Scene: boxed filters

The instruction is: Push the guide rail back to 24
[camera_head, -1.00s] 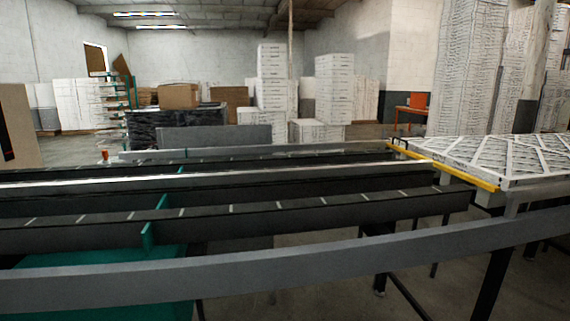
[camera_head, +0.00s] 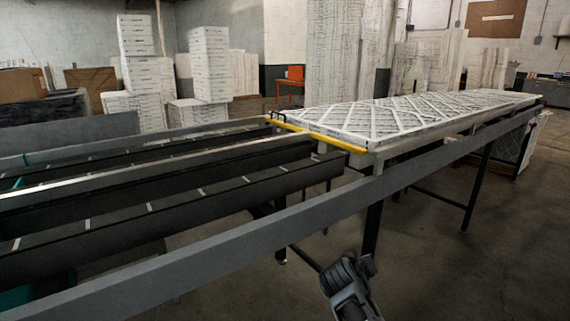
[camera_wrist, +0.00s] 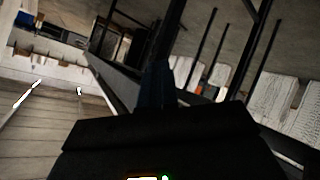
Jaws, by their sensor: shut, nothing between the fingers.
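Long grey rails run along the conveyor in the head view. The nearest one, a plain grey side rail (camera_head: 290,222), crosses from lower left to upper right. A bright-edged rail (camera_head: 150,172) lies farther in, among dark beams with evenly spaced light marks (camera_head: 140,213). I cannot tell for certain which is the guide rail, and no number 24 is readable. My gripper (camera_wrist: 158,85) shows as a dark shape in the wrist view, shut and empty. The end of my arm is low in the head view, on the near side of the side rail, apart from it.
Black legs (camera_head: 478,185) stand below. Stacked white boxes (camera_head: 210,65) are at the back. The floor at lower right is clear.

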